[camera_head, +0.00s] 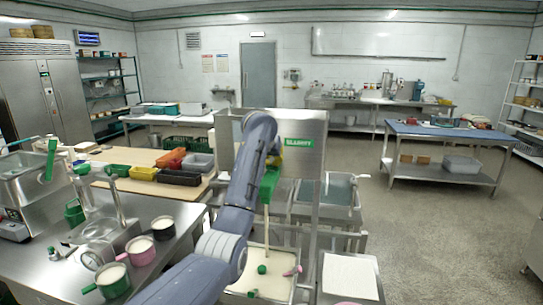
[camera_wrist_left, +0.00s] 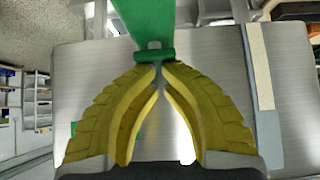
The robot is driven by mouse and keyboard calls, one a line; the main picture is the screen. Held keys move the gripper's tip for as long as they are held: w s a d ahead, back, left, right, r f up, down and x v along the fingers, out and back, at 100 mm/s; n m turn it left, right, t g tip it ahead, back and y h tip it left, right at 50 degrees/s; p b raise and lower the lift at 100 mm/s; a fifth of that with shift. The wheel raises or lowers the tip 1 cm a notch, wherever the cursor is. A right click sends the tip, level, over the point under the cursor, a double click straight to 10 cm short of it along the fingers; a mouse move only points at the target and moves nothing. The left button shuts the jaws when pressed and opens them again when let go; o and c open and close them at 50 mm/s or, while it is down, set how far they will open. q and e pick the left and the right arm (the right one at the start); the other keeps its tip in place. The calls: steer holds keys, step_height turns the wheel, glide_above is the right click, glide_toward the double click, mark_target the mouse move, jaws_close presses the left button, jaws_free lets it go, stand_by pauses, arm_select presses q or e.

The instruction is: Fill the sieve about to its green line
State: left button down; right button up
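My left gripper (camera_head: 271,165) is in front of the steel machine panel in the middle of the head view. In the left wrist view its yellow fingers (camera_wrist_left: 161,72) are closed on the narrow part of a green tool (camera_wrist_left: 150,25). The green tool (camera_head: 267,188) hangs below the gripper in the head view. A pale vertical streak (camera_head: 267,235) runs from it down to a bin of cream-coloured material (camera_head: 283,288); I cannot tell whether it is a stream or a solid part. I cannot make out the sieve or its green line for certain. My right gripper is not in view.
Pans with pale contents, green (camera_head: 113,281), pink (camera_head: 141,250) and black (camera_head: 163,229), stand on the left steel counter (camera_head: 185,215). A second pale-filled bin (camera_head: 350,277) stands right of the first. Open floor (camera_head: 430,240) lies farther right.

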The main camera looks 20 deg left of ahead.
arm_select(q)
steer(key=shift+f, duration=0.45)
stand_by(0.3)
steer(key=shift+d+r, duration=0.1)
steer(key=shift+r, duration=0.45)
step_height(320, 180, up, 4)
steer(key=v, duration=0.9)
steer(key=shift+s+r, duration=0.25)
steer(key=shift+s, duration=0.05)
